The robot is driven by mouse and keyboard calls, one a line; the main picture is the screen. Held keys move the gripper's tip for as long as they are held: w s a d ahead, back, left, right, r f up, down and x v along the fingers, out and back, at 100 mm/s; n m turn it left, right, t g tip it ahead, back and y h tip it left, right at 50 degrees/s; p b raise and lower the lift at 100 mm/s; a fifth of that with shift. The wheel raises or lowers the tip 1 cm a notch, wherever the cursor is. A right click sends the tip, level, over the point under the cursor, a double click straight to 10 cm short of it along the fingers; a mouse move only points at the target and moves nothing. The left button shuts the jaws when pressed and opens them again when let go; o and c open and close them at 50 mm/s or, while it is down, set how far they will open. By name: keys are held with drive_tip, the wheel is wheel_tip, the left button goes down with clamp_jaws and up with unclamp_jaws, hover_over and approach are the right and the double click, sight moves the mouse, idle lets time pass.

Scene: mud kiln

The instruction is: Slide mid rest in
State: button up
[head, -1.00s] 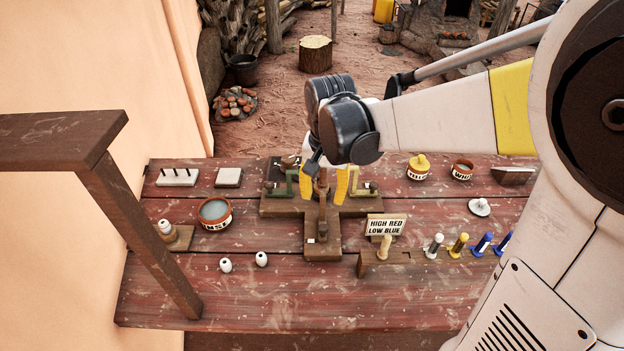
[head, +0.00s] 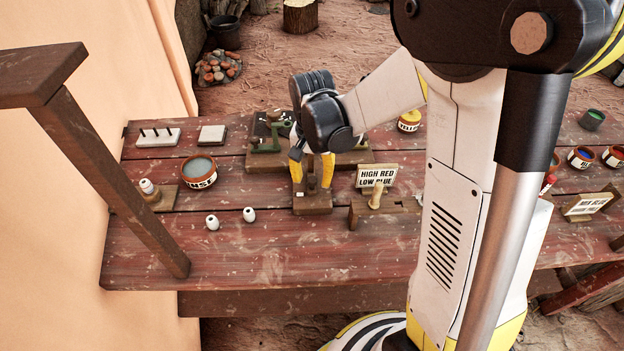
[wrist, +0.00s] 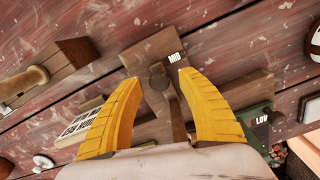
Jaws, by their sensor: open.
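In the head view the rest (head: 312,186) shows low between the fingers, at the front arm of the wooden cross-shaped base (head: 312,205). My gripper (head: 312,168) is open, pointing down, with yellow fingers on either side of the peg. It also shows in the wrist view (wrist: 152,75). Contact with the peg cannot be told. A green rest marked LOW (wrist: 258,128) sits nearby, and also in the head view (head: 270,143).
A sign reading HIGH RED LOW BLUE (head: 377,176) stands right of the base, behind a wooden rack (head: 400,208) with a pale peg. A bowl of grey liquid (head: 198,172) and two white beads (head: 212,222) are left.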

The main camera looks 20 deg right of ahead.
sight(311, 164)
clamp_jaws()
drive_tip(key=shift+w+d, duration=0.2)
drive_tip(key=shift+w, duration=0.5)
drive_tip(key=shift+w+d, duration=0.25)
drive_tip(key=shift+w, duration=0.45)
drive_tip(key=shift+w+d, duration=0.2)
drive_tip(key=shift+w, duration=0.5)
unclamp_jaws()
drive_tip(key=shift+w, duration=0.15)
